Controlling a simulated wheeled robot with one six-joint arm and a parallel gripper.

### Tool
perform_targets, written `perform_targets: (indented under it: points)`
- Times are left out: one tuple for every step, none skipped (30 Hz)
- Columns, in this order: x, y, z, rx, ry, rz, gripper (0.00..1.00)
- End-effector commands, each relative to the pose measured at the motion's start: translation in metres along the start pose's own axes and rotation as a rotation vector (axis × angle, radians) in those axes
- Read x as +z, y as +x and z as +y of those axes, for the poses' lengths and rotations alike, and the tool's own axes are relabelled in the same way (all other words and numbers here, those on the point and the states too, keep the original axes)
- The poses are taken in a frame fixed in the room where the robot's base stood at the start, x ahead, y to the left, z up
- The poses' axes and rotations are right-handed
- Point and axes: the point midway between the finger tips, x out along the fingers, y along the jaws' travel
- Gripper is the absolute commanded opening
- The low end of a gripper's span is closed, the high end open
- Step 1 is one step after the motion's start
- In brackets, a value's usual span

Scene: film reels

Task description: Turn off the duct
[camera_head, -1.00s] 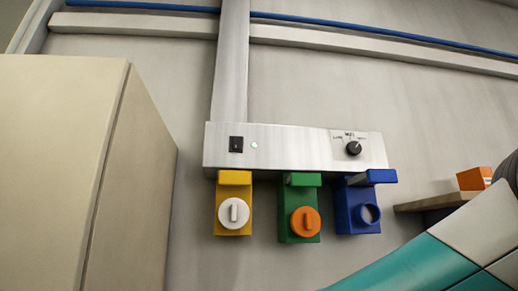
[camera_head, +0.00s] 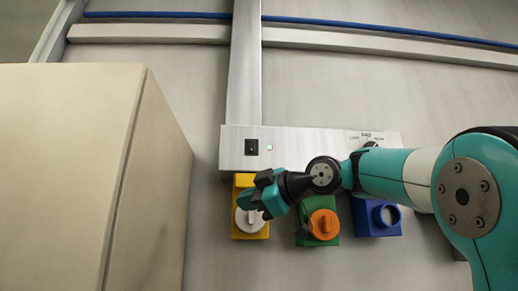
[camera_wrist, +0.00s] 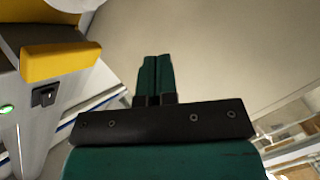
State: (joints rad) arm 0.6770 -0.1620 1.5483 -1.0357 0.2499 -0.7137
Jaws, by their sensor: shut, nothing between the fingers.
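The duct's control panel is a long pale metal box (camera_head: 308,140) on the wall. It carries a small black rocker switch (camera_head: 251,147) and a lit green light (camera_head: 269,147) at its left end. In the wrist view the switch (camera_wrist: 45,95) and the green light (camera_wrist: 7,108) appear at the left. My gripper (camera_head: 250,203) is below the switch, in front of the yellow unit, and apart from the switch. In the wrist view the teal fingers (camera_wrist: 155,72) are closed together with nothing between them.
Yellow (camera_head: 241,182), green (camera_head: 321,238) and blue (camera_head: 375,219) units hang under the panel. The yellow one has a white knob (camera_head: 249,220), the green one an orange knob (camera_head: 323,225). A black dial (camera_head: 373,144) is partly hidden by my arm. A beige cabinet (camera_head: 75,170) stands left.

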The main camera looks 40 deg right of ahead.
Motion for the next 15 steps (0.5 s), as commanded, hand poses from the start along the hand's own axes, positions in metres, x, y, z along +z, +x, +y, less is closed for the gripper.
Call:
perform_targets:
  points:
    - [-0.004, -0.024, 0.038, 0.097, -0.141, 0.002, 0.0]
    - [-0.009, -0.037, 0.056, 0.142, -0.229, 0.005, 0.0]
    - [-0.017, -0.054, 0.074, 0.193, -0.339, 0.005, 0.0]
    - [-0.022, -0.065, 0.085, 0.223, -0.416, 0.002, 0.0]
    - [-0.028, -0.075, 0.094, 0.249, -0.488, -0.002, 0.0]
    - [-0.034, -0.087, 0.103, 0.276, -0.574, -0.009, 0.0]
    - [-0.038, -0.095, 0.108, 0.292, -0.63, -0.016, 0.0]
    - [-0.042, -0.101, 0.112, 0.304, -0.679, -0.021, 0.0]
    - [-0.046, -0.108, 0.115, 0.315, -0.732, -0.027, 0.0]
    - [-0.049, -0.112, 0.117, 0.321, -0.766, -0.031, 0.0]
    - [-0.051, -0.115, 0.119, 0.326, -0.79, -0.035, 0.0]
    - [-0.053, -0.118, 0.119, 0.329, -0.817, -0.038, 0.0]
    - [-0.054, -0.119, 0.12, 0.331, -0.829, -0.039, 0.0]
    - [-0.055, -0.12, 0.12, 0.333, -0.838, -0.04, 0.0]
    - [-0.056, -0.12, 0.12, 0.333, -0.843, -0.04, 0.0]
